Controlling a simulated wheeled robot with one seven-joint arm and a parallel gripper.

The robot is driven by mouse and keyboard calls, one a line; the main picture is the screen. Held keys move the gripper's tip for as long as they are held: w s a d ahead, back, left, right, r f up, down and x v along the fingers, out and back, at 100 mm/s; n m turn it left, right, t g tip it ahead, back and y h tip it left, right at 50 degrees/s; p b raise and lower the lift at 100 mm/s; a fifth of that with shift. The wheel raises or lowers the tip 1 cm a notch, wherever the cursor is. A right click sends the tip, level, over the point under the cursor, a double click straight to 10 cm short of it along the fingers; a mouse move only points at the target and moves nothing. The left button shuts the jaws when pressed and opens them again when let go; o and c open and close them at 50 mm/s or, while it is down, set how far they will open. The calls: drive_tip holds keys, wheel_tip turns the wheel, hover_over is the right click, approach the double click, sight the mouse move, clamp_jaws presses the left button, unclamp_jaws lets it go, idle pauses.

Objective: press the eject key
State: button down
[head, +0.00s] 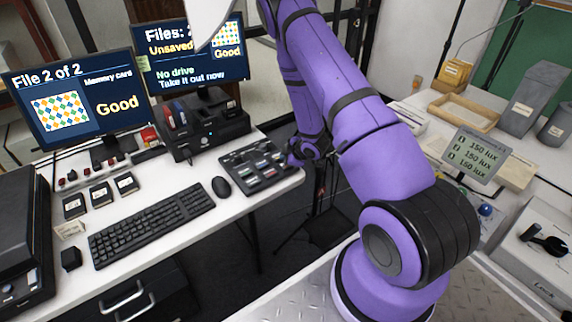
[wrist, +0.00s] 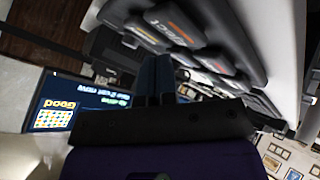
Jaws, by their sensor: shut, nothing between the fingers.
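A dark key panel (head: 262,168) with several labelled keys lies at the right end of the white desk in the head view. In the wrist view the panel fills the top, and a key whose visible letters read "ject", the eject key (wrist: 162,32), has an orange strip. My gripper (wrist: 160,72) is shut and empty, its fingers close by the panel's keys. Whether they touch a key cannot be told. In the head view my gripper (head: 297,153) is at the panel's right edge, mostly hidden by my purple arm.
The left monitor (head: 75,105) reads "File 2 of 2", "Memory card", "Good". The right monitor (head: 205,62), partly covered, reads "Unsaved", "No drive", "Take it out now". A black drive dock (head: 205,132), mouse (head: 221,186) and keyboard (head: 150,222) are near the panel.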

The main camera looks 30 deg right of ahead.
drive_tip(key=shift+r, duration=2.5)
drive_tip(key=shift+s, duration=0.15)
